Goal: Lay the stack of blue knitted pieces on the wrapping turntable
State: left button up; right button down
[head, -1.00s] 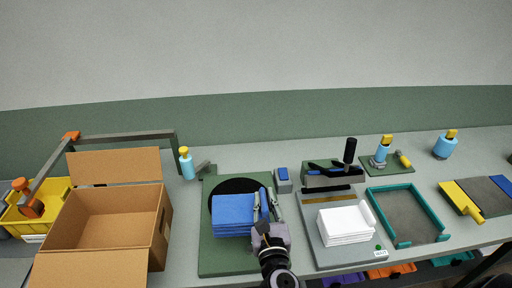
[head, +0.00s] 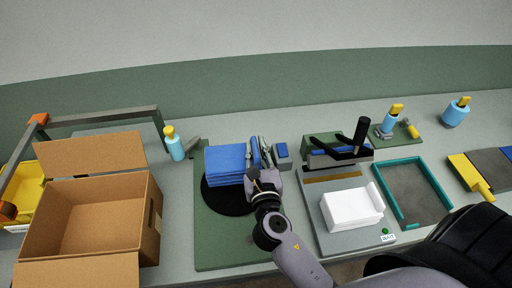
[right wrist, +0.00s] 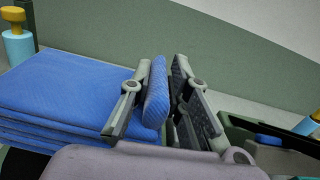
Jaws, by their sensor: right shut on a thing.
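The stack of blue knitted pieces (head: 226,164) is over the back part of the black turntable disc (head: 228,204), whose front part shows bare. I cannot tell whether the stack touches the disc. My right gripper (head: 260,152) is at the stack's right edge. In the right wrist view its fingers (right wrist: 162,98) are shut on an upright strip of blue knit (right wrist: 157,92), with the layered stack (right wrist: 60,95) just to the left. How the strip joins the stack is hidden. My left gripper is not in view.
The disc lies on a green board (head: 230,248). An open cardboard box (head: 95,222) stands to the left, with a blue bottle (head: 175,146) behind. To the right are a small grey-blue block (head: 282,155), a white stack (head: 350,208) and a teal frame (head: 400,195).

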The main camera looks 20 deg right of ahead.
jog(key=shift+f+b, duration=0.8)
jog(key=shift+f, duration=0.05)
jog(key=shift+f+b, duration=0.35)
jog(key=shift+f, duration=0.05)
jog(key=shift+f+b, duration=0.85)
jog(key=shift+f, duration=0.2)
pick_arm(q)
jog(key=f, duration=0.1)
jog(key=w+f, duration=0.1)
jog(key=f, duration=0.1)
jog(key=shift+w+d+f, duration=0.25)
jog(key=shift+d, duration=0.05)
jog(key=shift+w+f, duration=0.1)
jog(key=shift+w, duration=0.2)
pick_arm(e)
jog(key=shift+f, duration=0.15)
pick_arm(q)
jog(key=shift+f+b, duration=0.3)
jog(key=shift+b, duration=0.1)
pick_arm(e)
jog(key=shift+f, duration=0.4)
jog(key=c, duration=1.4)
grip_release()
jog(key=shift+c, duration=0.2)
